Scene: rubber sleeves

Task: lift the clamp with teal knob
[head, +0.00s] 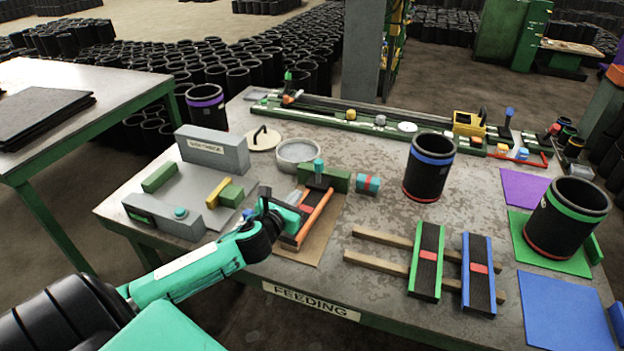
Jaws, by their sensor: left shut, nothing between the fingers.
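The clamp with teal knob (318,168) stands near the middle of the table, at the far end of a brown mat (297,250). My right gripper does not show.
A grey fixture (205,150) with green and yellow blocks stands left. A round grey dish (298,153) is behind the mat. Black sleeves with blue (430,168) and green (567,218) bands stand right. Two strips lie on wooden bars (385,238). A long rail lines the back.

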